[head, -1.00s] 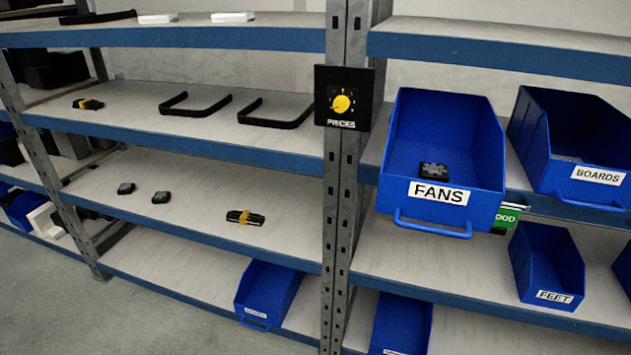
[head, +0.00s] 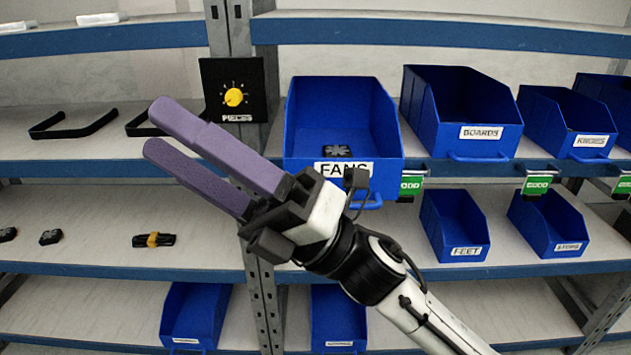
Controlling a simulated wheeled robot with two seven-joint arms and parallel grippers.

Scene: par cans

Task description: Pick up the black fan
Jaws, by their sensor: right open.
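A small black fan (head: 337,151) lies in the blue bin labelled FANS (head: 343,105) on the shelf at the middle of the head view. My right gripper (head: 154,129) reaches in from the lower right, with its purple fingers pointing up and left. The fingers are apart with nothing between them. The gripper's wrist covers part of the bin's front edge and label. My left gripper is not in view.
A BOARDS bin (head: 461,112) stands right of the FANS bin, with a KNOBS bin (head: 573,122) beyond it. The PIECES panel (head: 232,90) is on the upright post. A FEET bin (head: 454,226) is on the shelf below. Black handles (head: 73,124) lie on the left shelf.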

